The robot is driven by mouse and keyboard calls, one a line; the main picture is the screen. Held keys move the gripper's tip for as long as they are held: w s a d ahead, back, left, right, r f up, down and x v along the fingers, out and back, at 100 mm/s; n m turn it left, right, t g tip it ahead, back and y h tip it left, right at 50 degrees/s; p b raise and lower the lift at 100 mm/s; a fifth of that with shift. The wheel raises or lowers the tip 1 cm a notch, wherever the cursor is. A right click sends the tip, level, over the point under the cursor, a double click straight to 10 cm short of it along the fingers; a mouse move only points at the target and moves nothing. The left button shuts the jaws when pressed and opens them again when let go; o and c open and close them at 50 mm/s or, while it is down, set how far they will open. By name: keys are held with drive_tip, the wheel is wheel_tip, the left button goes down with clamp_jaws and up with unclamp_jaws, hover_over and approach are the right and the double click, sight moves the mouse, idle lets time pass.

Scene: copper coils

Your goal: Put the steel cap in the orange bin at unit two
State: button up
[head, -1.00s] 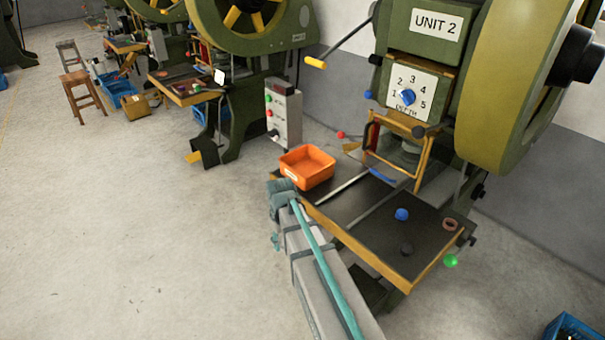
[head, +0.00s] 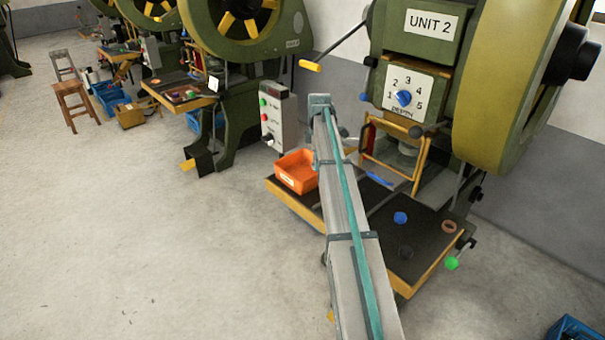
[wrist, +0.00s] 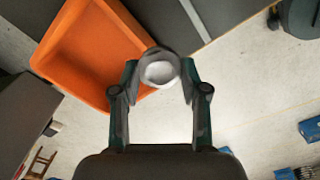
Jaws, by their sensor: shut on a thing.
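The orange bin (head: 297,171) stands at the left end of the black table under the "UNIT 2" sign (head: 432,23), with a pale label on its front. In the wrist view the bin (wrist: 85,55) lies up and left of my gripper (wrist: 160,76). My gripper is shut on the steel cap (wrist: 159,70), a small round grey piece with a bright face. The cap overlaps the bin's right rim in that view; its height above the rim I cannot tell. In the head view my arm hides the gripper and cap, and covers the bin's right side.
The table (head: 428,236) also bears a blue ball (head: 400,218), a dark round piece (head: 406,252) and a copper-coloured ring (head: 449,226). A yellow guard frame (head: 396,157) stands behind. A grey control box (head: 279,120) is behind the bin.

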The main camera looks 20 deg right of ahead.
drive_tip(key=w+f+p, duration=0.1)
drive_tip(key=w+f, duration=0.2)
drive_tip(key=w, duration=0.4)
drive_tip(key=p, duration=0.1)
hover_over(302, 178)
wheel_tip(302, 178, down, 5)
drive_tip(key=shift+d+f, duration=0.15)
drive_tip(key=shift+f, duration=0.05)
drive_tip(key=shift+w+f+p, duration=0.1)
drive_tip(key=shift+f+p, duration=0.4)
drive_tip(key=shift+f, duration=1.15)
drive_tip(key=o, duration=1.1)
drive_tip(key=shift+f, duration=0.1)
wheel_tip(302, 178, up, 12)
drive_tip(key=shift+r+b, duration=0.1)
drive_tip(key=shift+b, duration=1)
